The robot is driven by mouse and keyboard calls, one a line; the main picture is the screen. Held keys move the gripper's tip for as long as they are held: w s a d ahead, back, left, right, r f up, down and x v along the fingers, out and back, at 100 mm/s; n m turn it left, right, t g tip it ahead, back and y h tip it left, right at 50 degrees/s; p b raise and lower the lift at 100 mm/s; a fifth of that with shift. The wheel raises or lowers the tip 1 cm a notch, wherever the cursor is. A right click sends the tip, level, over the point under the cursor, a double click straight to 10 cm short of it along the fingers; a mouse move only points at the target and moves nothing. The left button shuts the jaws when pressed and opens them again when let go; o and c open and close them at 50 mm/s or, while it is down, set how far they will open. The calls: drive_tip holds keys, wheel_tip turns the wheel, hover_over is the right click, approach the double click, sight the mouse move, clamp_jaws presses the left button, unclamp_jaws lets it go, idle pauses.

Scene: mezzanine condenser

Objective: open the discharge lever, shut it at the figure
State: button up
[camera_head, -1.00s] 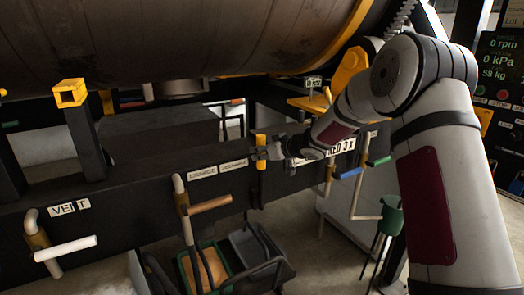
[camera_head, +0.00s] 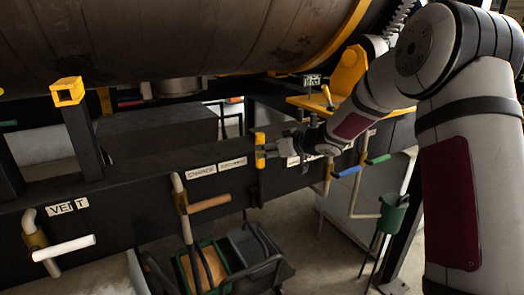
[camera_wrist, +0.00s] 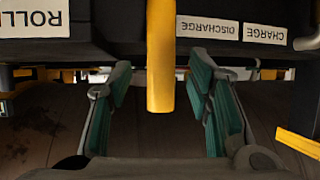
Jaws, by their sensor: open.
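The yellow lever handle (camera_head: 260,160) hangs upright on the front of the black beam, just right of the DISCHARGE label (camera_head: 233,163); I take it for the discharge lever. My gripper (camera_head: 265,149) reaches it from the right in the head view. In the wrist view the yellow handle (camera_wrist: 160,55) stands between the two green-padded fingers of my open gripper (camera_wrist: 158,78), with a gap on each side. The small readout (camera_head: 312,80) above the beam is too small to read.
Left of the yellow handle are a brown-handled lever (camera_head: 210,203) below the CHARGE label and a white-handled lever (camera_head: 65,249) by VENT. Blue (camera_head: 347,172) and green (camera_head: 378,160) handles are to the right. The large drum (camera_head: 180,40) hangs above. Bins (camera_head: 255,250) stand below.

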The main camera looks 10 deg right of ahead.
drive_tip(key=v, duration=0.6)
drive_tip(key=shift+s, duration=0.15)
drive_tip(key=shift+r, duration=0.15)
idle(0.8)
drive_tip(key=s+d+r+m+h, duration=0.45)
drive_tip(key=s+r+h, duration=0.55)
drive_tip(key=s, duration=0.4)
drive_tip(key=s+a+f+g+y, duration=0.1)
drive_tip(key=s+a+g, duration=0.1)
drive_tip(key=s, duration=0.7)
drive_tip(key=s+a+f+m+g+y, duration=0.1)
drive_tip(key=s+a+g, duration=0.1)
drive_tip(key=s, duration=0.7)
drive_tip(key=s+a+f+g+y, duration=0.1)
drive_tip(key=s+a+f, duration=0.1)
drive_tip(key=s, duration=0.7)
drive_tip(key=shift+s+a+g+y, duration=0.3)
drive_tip(key=shift+s+a+g, duration=0.05)
drive_tip(key=shift+s+g, duration=0.05)
drive_tip(key=shift+f, duration=0.1)
